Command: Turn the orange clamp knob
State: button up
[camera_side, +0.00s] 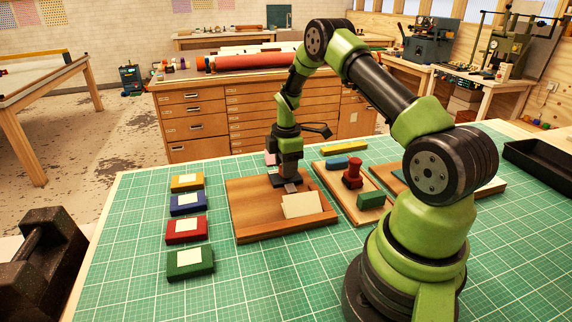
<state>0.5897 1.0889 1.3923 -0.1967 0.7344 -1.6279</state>
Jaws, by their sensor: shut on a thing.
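I cannot make out an orange clamp knob in the side view. My gripper (290,178) points down over the rear part of a brown wooden board (258,222). It is shut on a small dark object, mostly hidden by the gripper itself; I cannot tell what it is. A cream card (302,205) lies on the board, just in front of the gripper.
Yellow (187,183), blue (187,204), red (187,231) and green (190,263) blocks with pale labels line the green mat (130,230) left of the board. A wooden tray (366,212) to the right holds a red-handled stamp (352,172) and a green block (371,200).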

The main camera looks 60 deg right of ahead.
jog(key=m, duration=0.5)
jog(key=shift+m, duration=0.3)
jog(key=m, duration=1)
jog(key=shift+m, duration=0.4)
jog(key=m, duration=0.5)
jog(key=shift+w+g, duration=0.1)
jog(key=shift+g, duration=0.2)
jog(key=shift+m, duration=0.3)
jog(key=o, duration=0.9)
